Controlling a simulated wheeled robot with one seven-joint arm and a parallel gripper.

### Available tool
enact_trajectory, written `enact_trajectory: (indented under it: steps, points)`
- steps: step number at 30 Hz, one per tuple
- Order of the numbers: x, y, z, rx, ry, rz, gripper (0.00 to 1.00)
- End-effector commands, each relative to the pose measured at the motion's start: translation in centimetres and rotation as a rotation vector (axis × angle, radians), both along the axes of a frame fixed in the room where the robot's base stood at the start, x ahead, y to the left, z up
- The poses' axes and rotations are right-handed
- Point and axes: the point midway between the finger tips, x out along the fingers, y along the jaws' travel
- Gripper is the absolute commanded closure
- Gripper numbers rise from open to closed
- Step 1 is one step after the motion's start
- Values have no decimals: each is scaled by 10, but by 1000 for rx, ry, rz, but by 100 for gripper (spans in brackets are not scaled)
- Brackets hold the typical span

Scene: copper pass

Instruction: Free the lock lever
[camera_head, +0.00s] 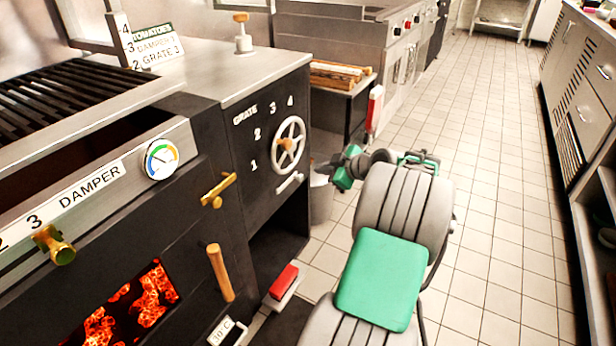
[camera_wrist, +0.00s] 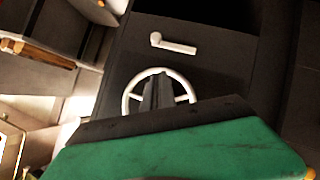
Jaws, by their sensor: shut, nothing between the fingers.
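A white lever (camera_head: 289,183) sits on the dark side panel of the range, just below the white spoked grate wheel (camera_head: 289,143). In the wrist view the lever (camera_wrist: 172,43) lies nearly level, tilted slightly, with a round pivot at its left end. The wheel (camera_wrist: 130,99) shows there behind my fingers. My gripper (camera_head: 318,168) is shut and empty, to the right of the wheel and lever in the head view. In the wrist view its fingers (camera_wrist: 157,92) overlap the wheel's middle, apart from the lever. I cannot tell whether they touch the wheel.
A brass latch (camera_head: 218,190) and wooden handle (camera_head: 220,272) stick out from the range front. A damper gauge (camera_head: 161,159) and glowing coals (camera_head: 130,305) are at left. A red block (camera_head: 284,281) lies low near the range. Tiled floor (camera_head: 480,220) is open at right.

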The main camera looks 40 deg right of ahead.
Motion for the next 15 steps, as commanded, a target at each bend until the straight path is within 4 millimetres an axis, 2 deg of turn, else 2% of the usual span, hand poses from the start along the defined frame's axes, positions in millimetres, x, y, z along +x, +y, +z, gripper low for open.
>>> enact_trajectory:
  steps: [5,15]
  points:
    - [17,1,-14,3,2,2,100]
    - [79,2,-53,2,3,0,100]
